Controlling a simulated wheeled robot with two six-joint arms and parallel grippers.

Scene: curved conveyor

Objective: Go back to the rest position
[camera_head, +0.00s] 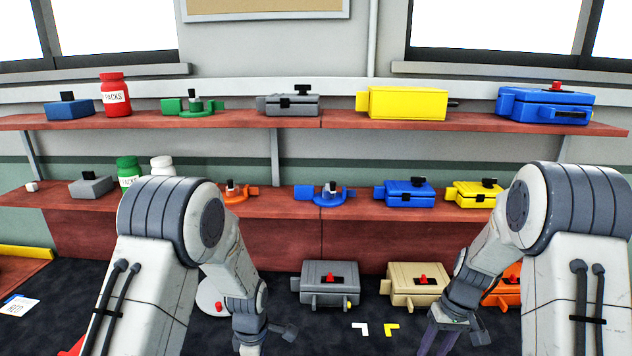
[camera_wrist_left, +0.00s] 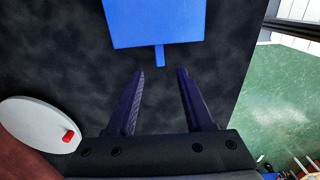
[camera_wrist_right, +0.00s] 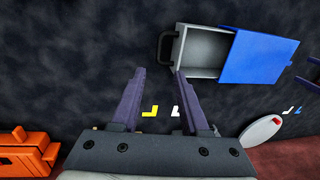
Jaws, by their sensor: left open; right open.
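My left gripper (camera_wrist_left: 160,84) is open and empty above the dark table in the left wrist view. A blue box (camera_wrist_left: 153,22) with a small tab lies ahead of its fingertips, apart from them. My right gripper (camera_wrist_right: 159,80) is open and empty in the right wrist view. Ahead of it is the blue box (camera_wrist_right: 258,55) with its grey drawer (camera_wrist_right: 198,52) pulled out and a black handle on the drawer's end. The drawer looks empty. In the head view both arms reach down to the front edge, and the blue box is out of view there.
A white disc with a red knob (camera_wrist_left: 35,125) lies beside the left gripper. Grey (camera_head: 330,272), beige (camera_head: 415,272) and orange (camera_wrist_right: 28,145) boxes stand at the table's back. White and yellow corner marks (camera_head: 391,329) lie on the table. Two red shelves (camera_head: 250,119) hold several boxes and jars.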

